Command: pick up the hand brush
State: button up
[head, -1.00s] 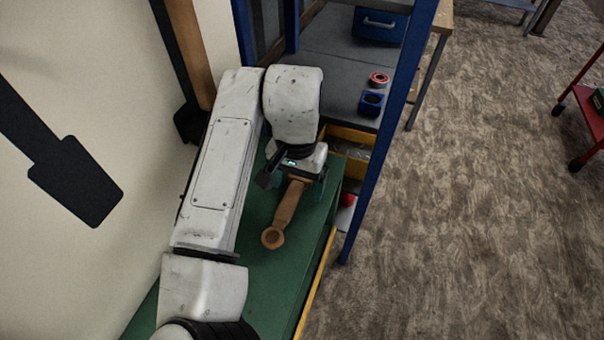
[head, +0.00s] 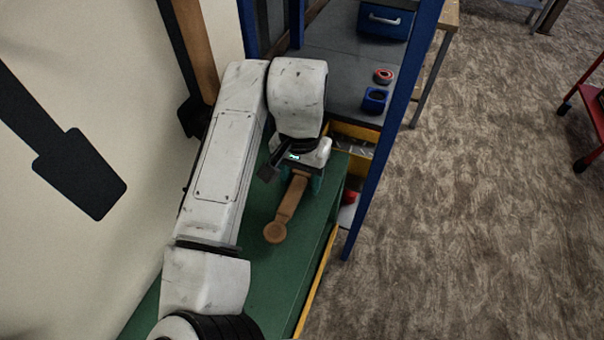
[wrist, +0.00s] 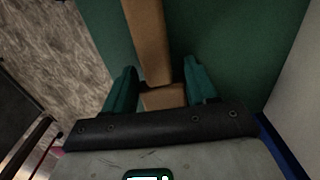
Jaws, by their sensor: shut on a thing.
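The hand brush shows a brown wooden handle (head: 288,205) with a round end, over the green surface (head: 308,247). My gripper (head: 301,182) is at the far end of the handle, beneath my white wrist, and is shut on the brush. In the wrist view the brown handle (wrist: 149,40) runs from the top edge down between the two teal fingers of my gripper (wrist: 162,85). The rest of the brush is hidden under my gripper. I cannot tell whether the brush touches the surface.
A blue rack post (head: 385,150) stands just right of the green surface. A yellow bin (head: 350,135) and a grey shelf with a blue cup (head: 374,100) and red tape roll (head: 383,76) lie beyond. The wall is close on the left. Open floor (head: 480,200) lies right.

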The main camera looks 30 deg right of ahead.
aim_at(302, 177)
jog(key=shift+r, duration=0.3)
notch_tip(302, 177, up, 3)
jog(key=shift+s+d+f+b, duration=0.1)
jog(key=shift+s+f+b, duration=0.1)
jog(key=shift+b, duration=0.35)
jog(key=s+d+r, duration=0.1)
jog(key=s+r, duration=0.8)
jog(key=s, duration=0.4)
jog(key=shift+s+r, duration=0.3)
jog(key=o, duration=0.6)
jog(key=shift+d, duration=0.1)
jog(key=c, duration=0.4)
